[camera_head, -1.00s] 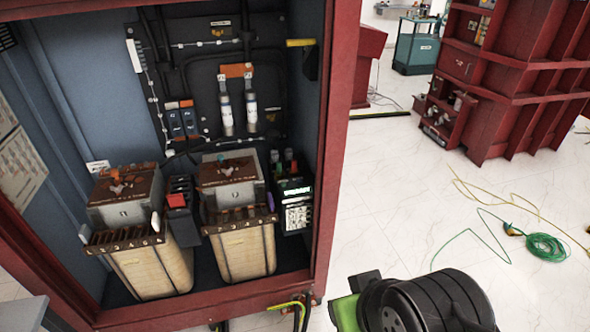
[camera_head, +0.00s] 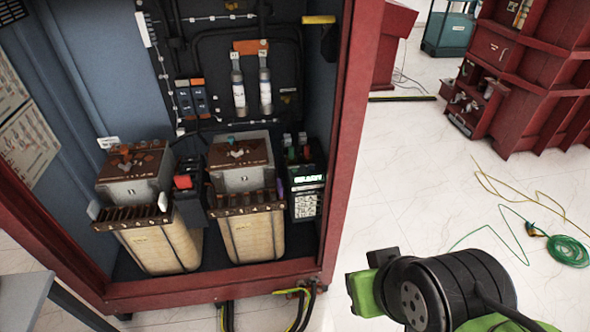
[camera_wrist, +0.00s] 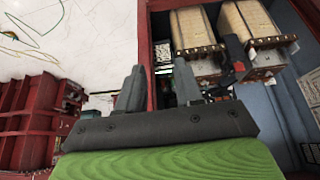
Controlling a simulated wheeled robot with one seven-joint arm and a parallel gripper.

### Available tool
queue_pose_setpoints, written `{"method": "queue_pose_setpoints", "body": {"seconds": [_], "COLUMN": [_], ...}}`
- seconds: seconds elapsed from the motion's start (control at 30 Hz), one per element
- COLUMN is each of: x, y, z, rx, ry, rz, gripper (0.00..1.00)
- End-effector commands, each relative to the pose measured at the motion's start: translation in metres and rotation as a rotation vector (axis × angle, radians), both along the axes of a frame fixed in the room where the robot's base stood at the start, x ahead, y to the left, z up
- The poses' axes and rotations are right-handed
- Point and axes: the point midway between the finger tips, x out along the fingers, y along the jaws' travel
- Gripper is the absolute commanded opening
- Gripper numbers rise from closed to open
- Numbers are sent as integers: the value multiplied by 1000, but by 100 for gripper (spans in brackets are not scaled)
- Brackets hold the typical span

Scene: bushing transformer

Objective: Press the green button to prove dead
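I cannot clearly pick out a green button. In the wrist view, the tester's pale keypad (camera_wrist: 162,52) shows beyond and between my fingers. My gripper (camera_wrist: 158,66) has two grey fingers apart, with nothing between them. In the head view my green and black wrist is outside the cabinet at the lower right, and the fingertips cannot be made out.
The cabinet's red right post (camera_head: 347,150) stands between my wrist and the tester. Two tan transformers (camera_head: 160,248) (camera_head: 252,236) and a black unit with a red top (camera_head: 184,181) fill the cabinet floor.

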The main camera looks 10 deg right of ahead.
Motion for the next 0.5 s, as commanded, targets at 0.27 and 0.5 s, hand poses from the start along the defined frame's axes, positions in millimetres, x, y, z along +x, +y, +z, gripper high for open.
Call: {"method": "queue_pose_setpoints", "body": {"seconds": [0.27, 0.5], "x": [0, 0], "y": [0, 0], "z": [0, 0], "rx": [0, 0], "ry": [0, 0], "rz": [0, 0], "gripper": [0, 0]}}
